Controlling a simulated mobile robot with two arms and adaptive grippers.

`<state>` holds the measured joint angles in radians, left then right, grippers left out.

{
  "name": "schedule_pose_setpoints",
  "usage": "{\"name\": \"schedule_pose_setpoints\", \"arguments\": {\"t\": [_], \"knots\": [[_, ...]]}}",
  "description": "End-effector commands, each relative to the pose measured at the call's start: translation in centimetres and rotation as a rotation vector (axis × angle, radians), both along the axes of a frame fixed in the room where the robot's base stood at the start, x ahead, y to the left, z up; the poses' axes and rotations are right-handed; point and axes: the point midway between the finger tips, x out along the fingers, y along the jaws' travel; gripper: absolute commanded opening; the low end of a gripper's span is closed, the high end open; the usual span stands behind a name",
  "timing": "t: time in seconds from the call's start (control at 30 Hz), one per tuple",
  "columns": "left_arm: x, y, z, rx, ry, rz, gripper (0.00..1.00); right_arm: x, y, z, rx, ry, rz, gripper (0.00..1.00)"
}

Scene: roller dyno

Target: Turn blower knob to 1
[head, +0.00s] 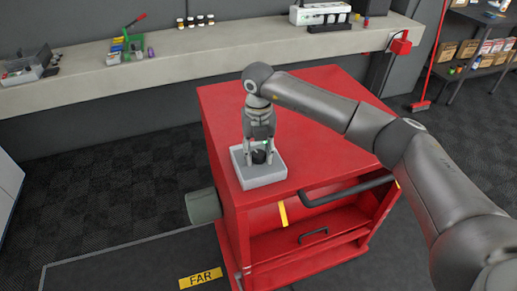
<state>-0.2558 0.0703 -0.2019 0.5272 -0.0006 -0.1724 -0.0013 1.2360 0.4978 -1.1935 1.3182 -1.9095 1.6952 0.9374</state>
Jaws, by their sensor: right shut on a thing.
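The blower knob (259,156) is a small black knob on top of a light grey box (263,179). The box sits on the front left part of a red cabinet's top (312,135). My right gripper (260,153) points straight down over the box and is shut on the knob, with its fingers on the knob's sides. The knob's pointer and any number marks are too small or hidden to read. My left gripper is not in view.
A black bar handle (350,190) runs along the cabinet's front edge. A grey cylinder (203,206) sticks out at its left side. A long shelf (180,63) behind holds tools and bottles. A red broom (424,95) stands at the right. The floor at left is clear.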

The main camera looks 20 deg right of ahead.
Motion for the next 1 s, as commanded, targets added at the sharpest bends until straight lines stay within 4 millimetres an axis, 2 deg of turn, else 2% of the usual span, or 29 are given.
{"name": "schedule_pose_setpoints", "arguments": {"t": [0.23, 0.27, 0.4, 0.43, 0.77, 0.87, 1.0], "knots": [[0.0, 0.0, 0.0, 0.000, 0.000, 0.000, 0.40, 0.1, 0.0, 0.2, 0.000, -0.004, -0.001, 0.12], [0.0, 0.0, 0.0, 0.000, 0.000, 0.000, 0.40, 0.1, 0.0, 0.2, 0.000, -0.004, 0.000, 0.39], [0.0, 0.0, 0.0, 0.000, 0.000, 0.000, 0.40, 0.1, 0.0, 0.1, 0.000, -0.003, 0.000, 0.57], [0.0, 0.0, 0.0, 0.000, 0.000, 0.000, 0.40, 0.1, 0.0, 0.1, 0.000, -0.003, 0.000, 0.58], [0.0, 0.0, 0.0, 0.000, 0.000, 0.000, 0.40, 0.0, 0.0, 0.2, 0.001, -0.001, 0.001, 0.58], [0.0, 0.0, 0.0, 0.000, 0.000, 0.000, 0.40, 0.1, 0.0, 1.1, 0.001, -0.002, 0.001, 0.58], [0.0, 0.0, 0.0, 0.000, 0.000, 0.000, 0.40, 0.2, 0.0, 3.7, 0.001, -0.006, 0.000, 0.58]]}}
